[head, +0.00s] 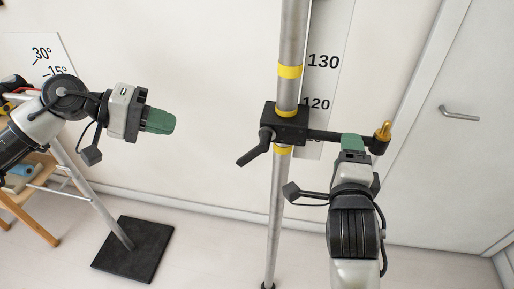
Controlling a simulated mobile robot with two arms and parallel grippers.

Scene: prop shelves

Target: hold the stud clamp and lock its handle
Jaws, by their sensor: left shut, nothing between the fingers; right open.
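The black stud clamp (291,121) sits around the upright metal pole, between two yellow bands. Its black handle (255,149) hangs down to the lower left. A dark arm (330,135) runs right from the clamp to a brass stud (383,131) pointing up. My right gripper (352,143) is open, with its green fingers at the clamp's arm near the stud. Whether they touch the arm is hidden. My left gripper (160,121) is shut and empty, well to the left of the clamp and handle.
The metal pole (275,200) stands in front of a scale board (325,62) reading 130 and 120. A black base plate (132,249) with a slanted pole is at lower left, beside a wooden shelf (32,222). A door (455,150) is at right. Space between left gripper and handle is clear.

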